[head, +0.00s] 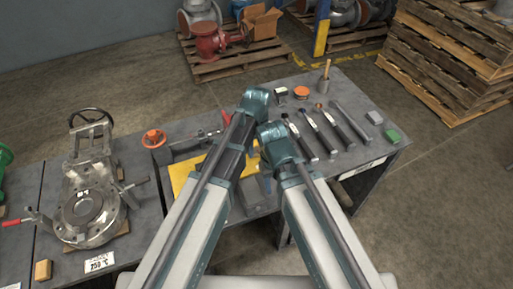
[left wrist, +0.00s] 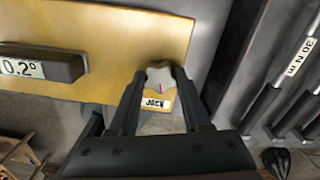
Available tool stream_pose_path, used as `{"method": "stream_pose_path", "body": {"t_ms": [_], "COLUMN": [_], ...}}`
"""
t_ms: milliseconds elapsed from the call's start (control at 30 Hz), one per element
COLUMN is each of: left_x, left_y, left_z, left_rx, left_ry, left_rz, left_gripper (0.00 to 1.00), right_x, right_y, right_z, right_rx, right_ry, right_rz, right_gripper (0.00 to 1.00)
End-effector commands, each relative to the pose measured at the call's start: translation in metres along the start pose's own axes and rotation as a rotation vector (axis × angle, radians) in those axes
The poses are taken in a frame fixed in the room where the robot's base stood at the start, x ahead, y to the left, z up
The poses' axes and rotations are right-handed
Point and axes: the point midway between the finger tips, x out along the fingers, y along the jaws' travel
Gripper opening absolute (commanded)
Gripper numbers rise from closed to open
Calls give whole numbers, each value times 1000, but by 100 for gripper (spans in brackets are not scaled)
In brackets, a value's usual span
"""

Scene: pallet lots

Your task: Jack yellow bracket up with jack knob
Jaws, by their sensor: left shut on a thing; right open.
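The yellow bracket (head: 183,172) lies on the workbench in the head view, partly covered by my left arm. In the left wrist view the yellow bracket (left wrist: 110,25) fills the upper left as a flat plate. The pale lobed jack knob (left wrist: 159,77) with a small red mark sits at its edge above a "JACK" label (left wrist: 155,103). My left gripper (left wrist: 160,82) is shut on the jack knob, one finger at each side. In the head view my arms hide the knob and the left fingertips. My right gripper (head: 262,187) is open and largely hidden by its arm.
A display reading 0.2° (left wrist: 25,68) is on the bracket. Several dark-handled tools (head: 325,130) lie to the right on the bench. A large metal valve body (head: 90,205) stands at left.

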Motion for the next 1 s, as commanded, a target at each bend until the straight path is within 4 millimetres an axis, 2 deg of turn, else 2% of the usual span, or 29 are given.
{"method": "stream_pose_path", "body": {"t_ms": [200, 500, 1000], "left_x": [0, 0, 0], "left_y": [0, 0, 0], "left_z": [-2, -2, -2], "left_rx": [173, 334, 405], "left_ry": [5, 5, 4], "left_rz": [-2, -5, -5], "left_gripper": [0, 0, 0], "right_x": [1, 0, 0], "right_y": [0, 0, 0], "right_z": [0, 0, 0], "right_rx": [0, 0, 0], "right_ry": [0, 0, 0], "right_rz": [0, 0, 0], "right_gripper": [50, 50, 50]}}
